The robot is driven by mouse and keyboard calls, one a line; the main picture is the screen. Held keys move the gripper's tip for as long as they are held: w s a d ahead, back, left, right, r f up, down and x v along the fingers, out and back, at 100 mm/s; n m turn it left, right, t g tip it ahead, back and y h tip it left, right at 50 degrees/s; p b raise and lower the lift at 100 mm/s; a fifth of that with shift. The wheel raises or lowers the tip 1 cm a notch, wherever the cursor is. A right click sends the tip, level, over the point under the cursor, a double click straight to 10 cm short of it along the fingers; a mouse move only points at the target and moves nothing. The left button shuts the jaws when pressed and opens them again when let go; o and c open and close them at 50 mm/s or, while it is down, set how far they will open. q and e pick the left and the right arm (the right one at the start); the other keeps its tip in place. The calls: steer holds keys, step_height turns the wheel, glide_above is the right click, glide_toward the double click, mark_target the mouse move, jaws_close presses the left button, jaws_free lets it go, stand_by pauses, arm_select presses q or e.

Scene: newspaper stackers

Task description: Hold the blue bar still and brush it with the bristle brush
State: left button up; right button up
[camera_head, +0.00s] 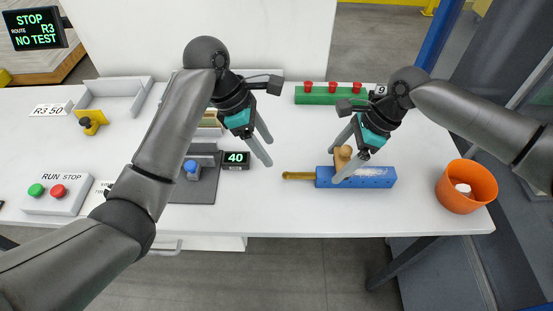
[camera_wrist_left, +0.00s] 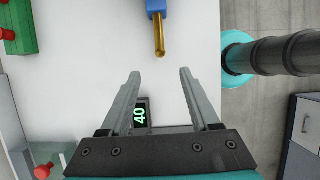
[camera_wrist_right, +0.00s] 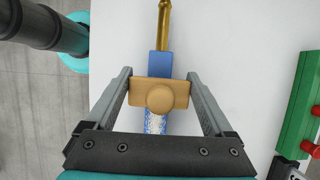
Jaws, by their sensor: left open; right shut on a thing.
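The blue bar (camera_head: 375,178) lies on the white table with a brass rod (camera_head: 298,176) sticking out of its left end. Its top has whitish speckles, seen in the right wrist view (camera_wrist_right: 156,125). The wooden bristle brush (camera_wrist_right: 160,94), with a round knob, lies across the bar between my right fingers. My right gripper (camera_head: 337,163) is shut on the brush. The bristles are hidden. My left gripper (camera_head: 267,148) is open and empty, above the table left of the rod. In the left wrist view, the rod (camera_wrist_left: 159,36) is beyond its fingertips.
An orange pot (camera_head: 466,187) stands at the right table edge. A green block with red pegs (camera_head: 330,95) is behind the bar. A display reading 40 (camera_head: 236,160) and a grey fixture (camera_head: 197,185) are near my left gripper. Table before the bar is clear.

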mark_target(284, 174)
arm_select(q)
steer(key=x, duration=1)
steer(key=shift+d, duration=0.1)
steer(key=shift+r, duration=0.1)
jaws_close()
stand_by(1.9)
